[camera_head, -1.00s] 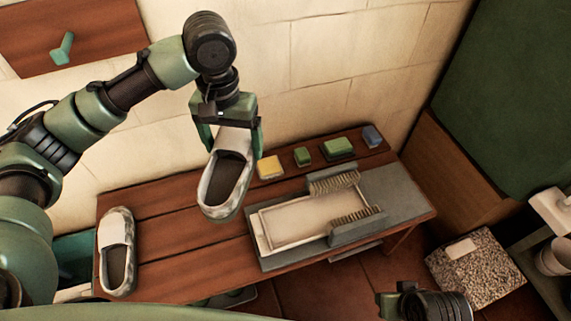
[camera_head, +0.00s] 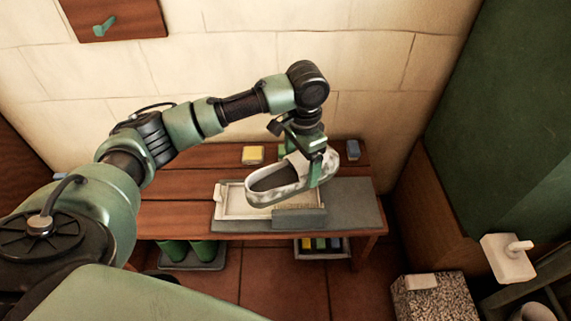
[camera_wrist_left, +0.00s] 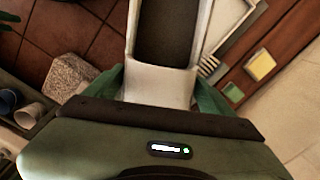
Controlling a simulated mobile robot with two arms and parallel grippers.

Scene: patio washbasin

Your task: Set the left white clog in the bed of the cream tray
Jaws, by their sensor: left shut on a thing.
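My left gripper (camera_head: 312,165) is shut on a white clog (camera_head: 278,184) with a dark insole, gripping it at its right end. The clog is held above the cream tray (camera_head: 226,205) and hides much of the tray's bed. The tray lies on a grey slab (camera_head: 354,205) on the wooden bench. In the left wrist view the clog (camera_wrist_left: 161,82) runs away from the fingers, with a corner of the tray (camera_wrist_left: 243,14) beside it. My right gripper does not show.
A yellow sponge (camera_head: 252,154) and a blue block (camera_head: 353,149) lie along the bench's back edge; green blocks are partly hidden behind my gripper. Green boots (camera_head: 190,250) stand below the bench. A speckled box (camera_head: 434,297) is on the floor at the right.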

